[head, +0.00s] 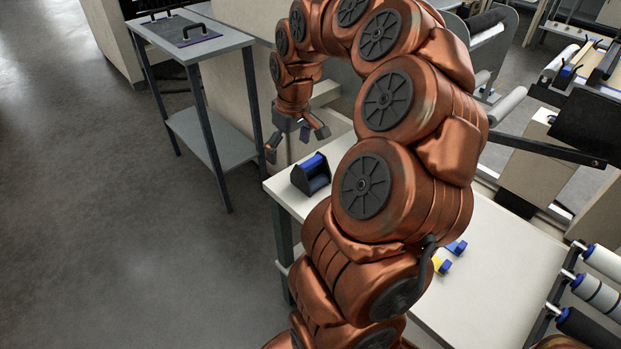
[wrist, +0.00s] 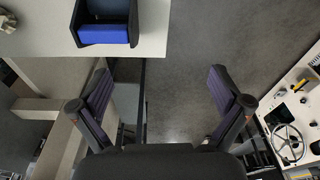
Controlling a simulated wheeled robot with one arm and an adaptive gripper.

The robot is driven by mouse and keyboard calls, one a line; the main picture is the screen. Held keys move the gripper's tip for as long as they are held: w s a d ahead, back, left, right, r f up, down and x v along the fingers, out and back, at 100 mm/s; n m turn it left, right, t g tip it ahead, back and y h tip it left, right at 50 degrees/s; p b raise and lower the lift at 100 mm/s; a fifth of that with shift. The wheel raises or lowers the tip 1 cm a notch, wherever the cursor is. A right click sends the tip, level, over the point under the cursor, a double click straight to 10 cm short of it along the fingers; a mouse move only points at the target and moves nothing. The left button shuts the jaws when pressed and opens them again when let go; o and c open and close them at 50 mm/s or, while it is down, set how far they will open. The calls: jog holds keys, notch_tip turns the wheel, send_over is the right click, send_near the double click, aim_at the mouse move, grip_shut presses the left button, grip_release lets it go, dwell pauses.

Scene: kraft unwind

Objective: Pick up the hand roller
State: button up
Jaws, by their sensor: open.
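No thing can be named the hand roller with certainty. A black holder with a blue roll-like part (head: 311,174) stands near the far left corner of the white table (head: 490,285). It also shows at the top left of the wrist view (wrist: 104,30). Small blue and yellow pieces (head: 442,264) lie farther right on the table, partly hidden behind my arm. My gripper (head: 298,142) is open and empty, above and beyond the table's far left corner. In the wrist view, the floor shows between its spread fingers (wrist: 158,78).
A grey side table (head: 200,45) with a dark handled plate (head: 182,31) stands at the upper left. Rollers (head: 602,294) line the right edge, and machine frames stand behind. Open floor (head: 130,240) lies left. My arm hides much of the table.

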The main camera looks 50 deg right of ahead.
jog(key=m+b, duration=0.1)
send_over(311, 161)
jog(key=f, duration=0.4)
jog(key=shift+s, duration=0.3)
jog(key=shift+s+d+f, duration=0.1)
jog(key=shift+d+f, duration=0.1)
jog(key=shift+w+a+f+p, duration=0.15)
jog(key=shift+f+p, duration=0.15)
jog(key=shift+f, duration=0.75)
jog(key=shift+w+f+p, duration=0.2)
jog(key=shift+f+p, duration=0.15)
jog(key=shift+f, duration=0.7)
jog(key=shift+w+a+f+p, duration=0.15)
jog(key=shift+f+p, duration=0.15)
jog(key=shift+f, duration=0.75)
jog(key=shift+w+d+f, duration=0.15)
jog(key=shift+f, duration=0.4)
jog(key=c, duration=1.1)
jog(key=shift+o, duration=0.2)
jog(key=shift+r, duration=0.1)
